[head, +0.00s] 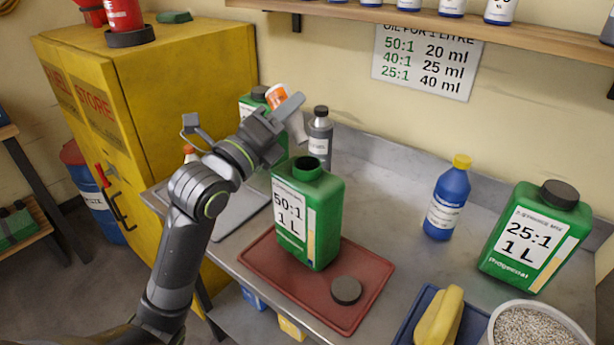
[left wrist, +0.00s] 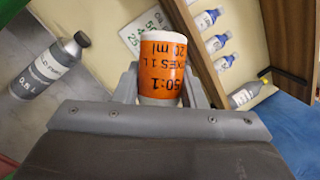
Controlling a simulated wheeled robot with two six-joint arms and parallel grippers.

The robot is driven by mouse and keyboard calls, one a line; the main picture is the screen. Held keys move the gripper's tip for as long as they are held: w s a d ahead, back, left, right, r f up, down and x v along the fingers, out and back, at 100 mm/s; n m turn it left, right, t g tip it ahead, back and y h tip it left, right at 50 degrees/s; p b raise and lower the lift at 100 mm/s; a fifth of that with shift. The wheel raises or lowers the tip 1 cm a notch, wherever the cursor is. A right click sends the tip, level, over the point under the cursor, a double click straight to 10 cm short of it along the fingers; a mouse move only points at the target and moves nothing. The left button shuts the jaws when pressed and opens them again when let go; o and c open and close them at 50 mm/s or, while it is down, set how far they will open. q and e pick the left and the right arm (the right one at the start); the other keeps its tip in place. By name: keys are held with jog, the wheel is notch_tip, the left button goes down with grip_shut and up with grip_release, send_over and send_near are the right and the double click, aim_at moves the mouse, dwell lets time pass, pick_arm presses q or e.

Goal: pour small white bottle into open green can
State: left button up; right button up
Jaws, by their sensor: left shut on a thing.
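The open green can (head: 328,215), labelled 50:1 1 L, stands upright on a red tray (head: 257,261). Its dark mouth (head: 307,168) is uncovered, and a black cap (head: 346,290) lies on the tray in front. My left gripper (head: 285,112) is shut on the small white bottle (head: 277,93), which has an orange label. It holds the bottle tilted, above and slightly left of the can's mouth. In the left wrist view the bottle (left wrist: 162,65) sits between the fingers (left wrist: 160,88) with its print upside down; its lower end is hidden. No stream is visible. My right gripper is out of view.
A grey bottle (head: 320,138) and another green can (head: 252,104) stand behind. A blue bottle (head: 445,205), a capped 25:1 can (head: 535,240), a blue tray (head: 405,330) and a pellet bowl (head: 540,307) are at right. A yellow cabinet (head: 170,80) is left. A shelf (head: 400,17) overhangs.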

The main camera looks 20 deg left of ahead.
pick_arm(q)
jog(key=shift+d+f+m+b, duration=0.1)
jog(key=shift+f+m+b, duration=0.25)
jog(key=shift+m+b, duration=0.1)
jog(key=shift+s+d+r+m+h+b, duration=0.2)
jog(key=shift+r+m+h+b, duration=0.1)
jog(key=shift+m+b, duration=0.3)
jog(key=shift+s+d+r+m+h+b, duration=0.15)
jog(key=shift+m+h+b, duration=0.15)
jog(key=shift+m+b, duration=0.25)
jog(key=shift+r, duration=0.15)
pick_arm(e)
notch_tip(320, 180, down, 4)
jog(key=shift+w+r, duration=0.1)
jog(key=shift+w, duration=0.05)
